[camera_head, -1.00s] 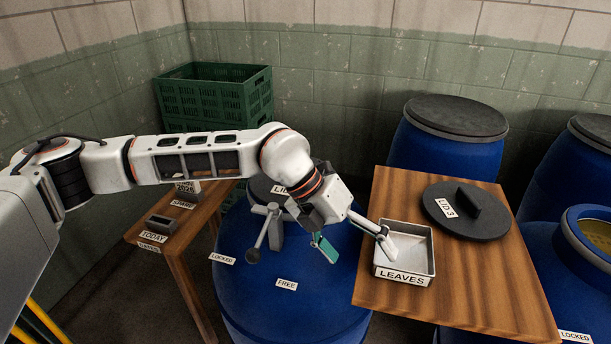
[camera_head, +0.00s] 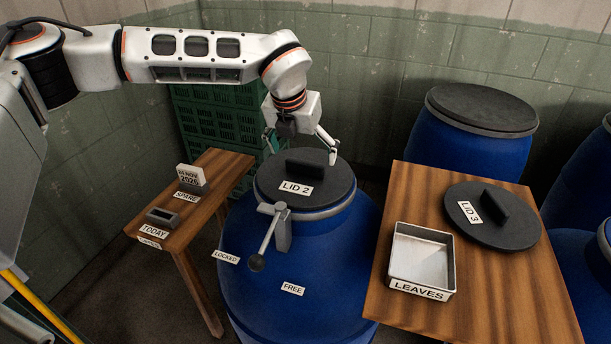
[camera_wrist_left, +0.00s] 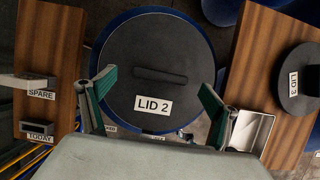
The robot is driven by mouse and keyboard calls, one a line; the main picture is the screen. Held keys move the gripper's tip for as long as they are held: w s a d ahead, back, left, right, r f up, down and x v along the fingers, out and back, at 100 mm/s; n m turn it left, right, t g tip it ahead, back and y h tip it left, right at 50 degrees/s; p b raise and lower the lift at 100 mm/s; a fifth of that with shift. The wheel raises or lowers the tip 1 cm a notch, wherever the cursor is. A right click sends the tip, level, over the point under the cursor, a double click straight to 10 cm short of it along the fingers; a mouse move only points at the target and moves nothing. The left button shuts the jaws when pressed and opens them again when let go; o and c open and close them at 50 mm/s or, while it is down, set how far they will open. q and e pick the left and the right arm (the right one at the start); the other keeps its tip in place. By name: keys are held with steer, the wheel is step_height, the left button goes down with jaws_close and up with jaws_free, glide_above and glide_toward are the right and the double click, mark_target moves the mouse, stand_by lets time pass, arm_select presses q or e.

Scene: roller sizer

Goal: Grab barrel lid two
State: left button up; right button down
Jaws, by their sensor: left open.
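Lid two (camera_head: 335,196) is a round dark lid with a raised bar handle (camera_head: 320,170) and a "LID 2" label. It sits on the blue barrel (camera_head: 335,255) in the middle of the head view. In the left wrist view the lid (camera_wrist_left: 150,45) fills the upper middle. My left gripper (camera_head: 302,148) is open and empty, above the far side of the lid, its fingers spread wide. In the left wrist view the fingertips (camera_wrist_left: 156,82) stand on either side of the label, apart from the handle. My right gripper is not in view.
A ball-ended lever (camera_head: 270,235) hangs on the barrel front, its ball nearer "LOCKED" than "FREE". A wooden table (camera_head: 415,317) at right bears a LEAVES tray (camera_head: 451,268) and lid three (camera_head: 515,232). A small table (camera_head: 215,180) stands left, green crates (camera_head: 225,122) behind.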

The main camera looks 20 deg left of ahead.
mark_target(305, 161)
arm_select(q)
steer(key=x, duration=0.4)
steer(key=shift+d+f, duration=0.1)
steer(key=shift+f, duration=0.1)
steer(key=c, duration=1.5)
steer(key=shift+o, duration=0.2)
steer(key=shift+r, duration=0.1)
steer(key=shift+r, duration=0.1)
